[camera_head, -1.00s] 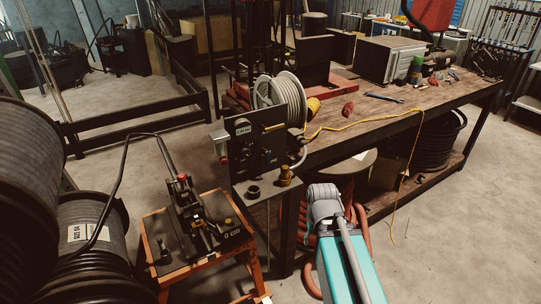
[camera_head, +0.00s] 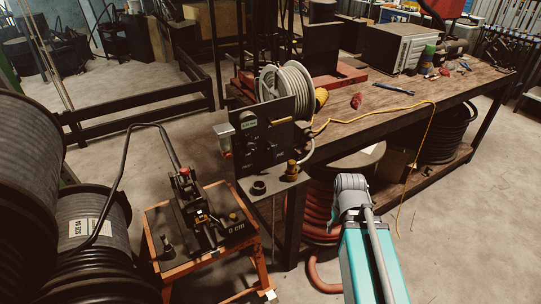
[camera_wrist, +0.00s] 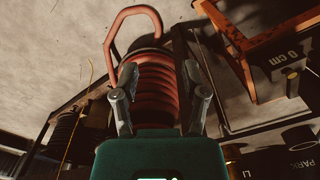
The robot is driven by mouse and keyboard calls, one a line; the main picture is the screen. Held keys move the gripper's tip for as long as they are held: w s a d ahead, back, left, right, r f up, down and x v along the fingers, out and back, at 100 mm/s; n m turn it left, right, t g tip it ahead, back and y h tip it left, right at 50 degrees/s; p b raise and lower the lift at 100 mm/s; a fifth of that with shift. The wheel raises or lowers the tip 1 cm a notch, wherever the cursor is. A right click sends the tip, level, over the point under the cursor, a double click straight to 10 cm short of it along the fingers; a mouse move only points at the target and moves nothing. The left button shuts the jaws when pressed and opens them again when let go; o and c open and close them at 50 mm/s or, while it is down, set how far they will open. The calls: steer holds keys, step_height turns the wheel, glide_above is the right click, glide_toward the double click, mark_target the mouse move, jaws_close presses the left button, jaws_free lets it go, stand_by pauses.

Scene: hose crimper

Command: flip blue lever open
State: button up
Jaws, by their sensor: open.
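I cannot make out a blue lever in either view. A black machine panel (camera_head: 265,145) with knobs and a small label stands at the bench's left end in the head view. A shelf below it (camera_head: 272,184) bears a black fitting and a brass one. My gripper (camera_wrist: 160,92) shows in the wrist view with its two grey fingers apart and nothing gripped between them. A coiled red hose (camera_wrist: 155,80) lies beyond the fingers. In the head view my teal arm reaches up right of the panel; the fingers do not show there.
An orange stand (camera_head: 262,268) with a black tool on top is left of the panel. Large hose drums (camera_head: 92,235) fill the far left. The wooden bench (camera_head: 400,118) holds a hose reel, a blue wrench and a yellow cord. Open floor lies right of my arm.

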mark_target(274, 154)
steer(key=w+a+r+n+t+p, duration=0.2)
steer(key=w+a+r+n+p, duration=0.1)
steer(key=w+a, duration=0.4)
steer(key=w+a+r+n+t+y+p, duration=0.1)
steer(key=w+a+r, duration=0.4)
steer(key=a, duration=0.5)
steer(key=w+n+t+p, duration=0.1)
steer(key=w+n+p, duration=0.1)
steer(key=shift+a+n, duration=0.15)
steer(key=shift+n, duration=0.25)
steer(key=shift+w+r, duration=0.1)
steer(key=w+a, duration=0.1)
steer(key=w, duration=0.2)
steer(key=w+a, duration=0.1)
steer(key=w, duration=0.3)
steer(key=w+a, duration=0.2)
steer(key=w, duration=0.2)
steer(key=shift+w+f, duration=0.2)
steer(key=shift+f, duration=0.2)
steer(key=shift+f+b, duration=0.15)
steer(key=shift+b, duration=0.2)
steer(key=shift+w, duration=0.1)
jaws_close()
